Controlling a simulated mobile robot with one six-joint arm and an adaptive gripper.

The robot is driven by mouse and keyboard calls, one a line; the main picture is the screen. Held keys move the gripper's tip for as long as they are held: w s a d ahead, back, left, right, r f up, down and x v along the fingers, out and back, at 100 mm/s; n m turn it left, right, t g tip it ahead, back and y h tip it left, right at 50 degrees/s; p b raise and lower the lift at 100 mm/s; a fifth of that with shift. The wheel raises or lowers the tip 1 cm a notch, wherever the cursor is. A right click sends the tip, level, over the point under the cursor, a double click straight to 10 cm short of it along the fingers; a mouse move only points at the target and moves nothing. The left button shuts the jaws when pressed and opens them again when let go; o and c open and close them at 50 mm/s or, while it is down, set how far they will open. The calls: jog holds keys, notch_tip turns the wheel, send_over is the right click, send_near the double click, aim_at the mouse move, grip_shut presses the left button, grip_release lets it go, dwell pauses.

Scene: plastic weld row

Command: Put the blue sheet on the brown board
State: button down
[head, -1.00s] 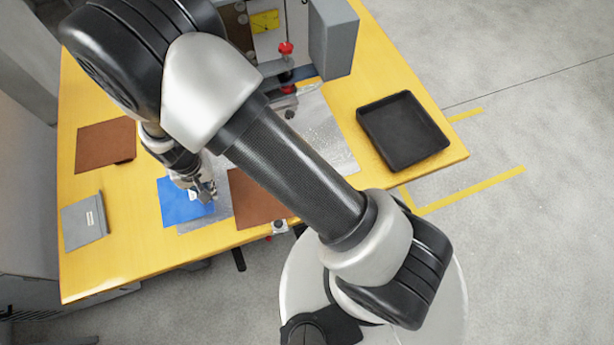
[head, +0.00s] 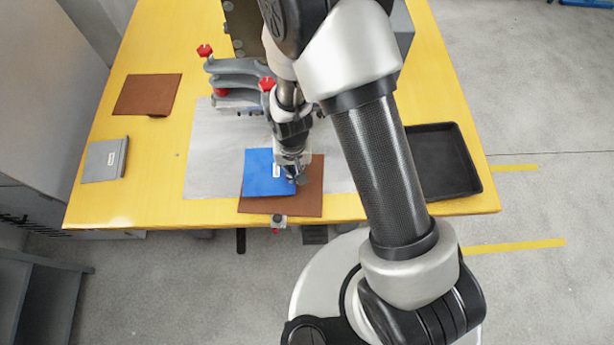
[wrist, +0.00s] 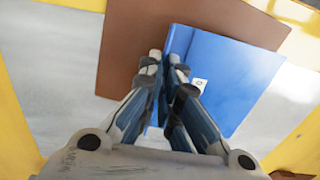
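The blue sheet (head: 262,172) is over the brown board (head: 310,200) in the head view, with part of the board bare around it. In the wrist view the blue sheet (wrist: 225,75) overlaps the brown board (wrist: 125,50) and sticks out past its edge at the right. My gripper (head: 296,178) is at the right edge of the sheet. In the wrist view its fingertips (wrist: 165,60) are close together on the sheet's raised edge. I cannot tell whether the sheet touches the board or hangs just above it.
The board lies on a grey metal plate (head: 205,160) on the yellow table (head: 150,190). A second brown piece (head: 147,95) and a grey folder-like item (head: 105,160) lie at the left. A black tray (head: 445,165) is at the right. Red-knobbed clamps (head: 235,80) stand behind the sheet.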

jog(key=d, duration=0.3)
jog(key=shift+d, duration=0.25)
jog(key=shift+f+b, duration=1)
jog(key=shift+f, duration=0.7)
jog(key=shift+f, duration=0.2)
jog(key=c, duration=1.8)
grip_release()
